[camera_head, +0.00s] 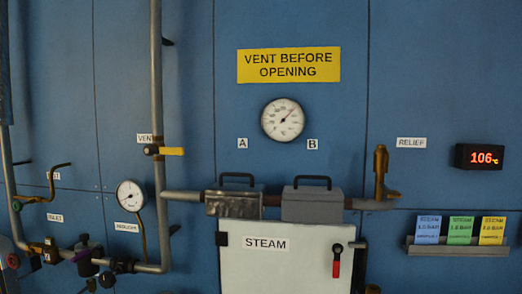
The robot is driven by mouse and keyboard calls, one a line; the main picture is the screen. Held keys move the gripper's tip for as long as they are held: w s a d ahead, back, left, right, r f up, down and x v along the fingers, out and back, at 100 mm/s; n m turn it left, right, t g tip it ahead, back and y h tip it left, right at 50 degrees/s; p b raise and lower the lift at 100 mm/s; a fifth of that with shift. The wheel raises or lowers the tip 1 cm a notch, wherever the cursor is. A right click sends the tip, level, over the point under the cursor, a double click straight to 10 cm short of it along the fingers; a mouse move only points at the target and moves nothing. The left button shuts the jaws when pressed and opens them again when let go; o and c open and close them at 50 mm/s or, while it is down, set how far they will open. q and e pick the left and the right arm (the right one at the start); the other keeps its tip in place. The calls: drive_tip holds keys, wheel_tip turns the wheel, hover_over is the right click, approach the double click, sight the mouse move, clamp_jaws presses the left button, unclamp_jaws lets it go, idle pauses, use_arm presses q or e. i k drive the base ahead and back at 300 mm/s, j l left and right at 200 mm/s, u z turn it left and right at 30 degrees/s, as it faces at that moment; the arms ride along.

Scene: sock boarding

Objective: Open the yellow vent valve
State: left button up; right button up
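The handle lies level and points right, across the pipe's line. A "VENT" label (145,138) is just above it and partly hidden by the pipe. Neither of my grippers is in view, and nothing touches the handle.
The vertical pipe (156,80) and a small gauge (130,195) are near the valve. Two handled grey boxes (312,205) sit on a horizontal pipe above a white "STEAM" door (285,270) with a red lever (336,262). A "VENT BEFORE OPENING" sign (289,65) hangs above a large gauge (283,120).

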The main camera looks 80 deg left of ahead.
sight(148, 149)
drive_tip(key=u, duration=3.35)
